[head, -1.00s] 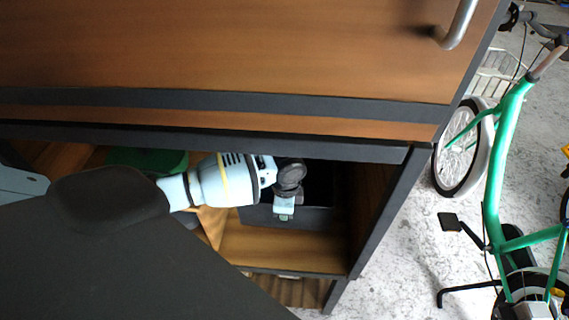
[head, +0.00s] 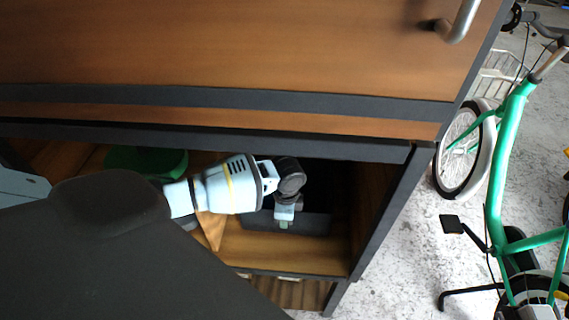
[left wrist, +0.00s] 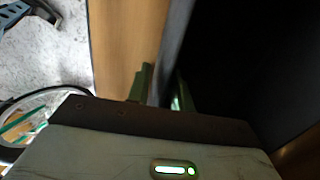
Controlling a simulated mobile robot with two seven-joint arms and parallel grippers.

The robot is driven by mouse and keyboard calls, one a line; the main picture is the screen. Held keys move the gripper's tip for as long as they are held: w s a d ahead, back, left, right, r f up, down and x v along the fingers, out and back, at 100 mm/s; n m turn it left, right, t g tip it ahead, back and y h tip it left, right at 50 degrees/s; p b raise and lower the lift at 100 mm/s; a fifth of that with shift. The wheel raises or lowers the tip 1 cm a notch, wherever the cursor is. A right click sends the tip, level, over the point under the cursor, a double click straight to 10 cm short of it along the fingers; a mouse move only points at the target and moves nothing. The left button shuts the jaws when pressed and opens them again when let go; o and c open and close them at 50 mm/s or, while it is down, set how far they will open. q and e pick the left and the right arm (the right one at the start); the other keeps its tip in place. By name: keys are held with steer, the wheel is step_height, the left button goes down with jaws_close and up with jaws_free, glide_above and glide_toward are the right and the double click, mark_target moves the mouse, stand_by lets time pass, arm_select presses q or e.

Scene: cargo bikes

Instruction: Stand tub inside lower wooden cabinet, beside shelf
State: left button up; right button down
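The dark tub (head: 315,223) is inside the right-hand bay of the lower wooden cabinet (head: 392,215), close over its wooden floor (head: 290,252). Its dark interior fills much of the left wrist view (left wrist: 250,60). My left gripper (head: 284,222) reaches in from the left and is at the tub's near wall. In the left wrist view, the green fingertips (left wrist: 162,92) sit on either side of this wall, closed on it. An upright wooden panel (head: 212,229) stands left of the tub. Whether the tub's base touches the floor is hidden. My right gripper is not in view.
A green round object (head: 145,161) is in the cabinet's left part. The dark front edge (head: 200,139) runs above the opening, and a dark post (head: 385,225) bounds it at right. A green bike (head: 497,190) stands on the floor at right.

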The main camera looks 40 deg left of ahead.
arm_select(q)
steer(key=shift+o, duration=0.2)
steer(key=shift+r, duration=0.35)
step_height(320, 180, up, 10)
steer(key=shift+w+d+r+p, duration=0.1)
steer(key=shift+p, duration=0.9)
steer(key=shift+r, duration=0.7)
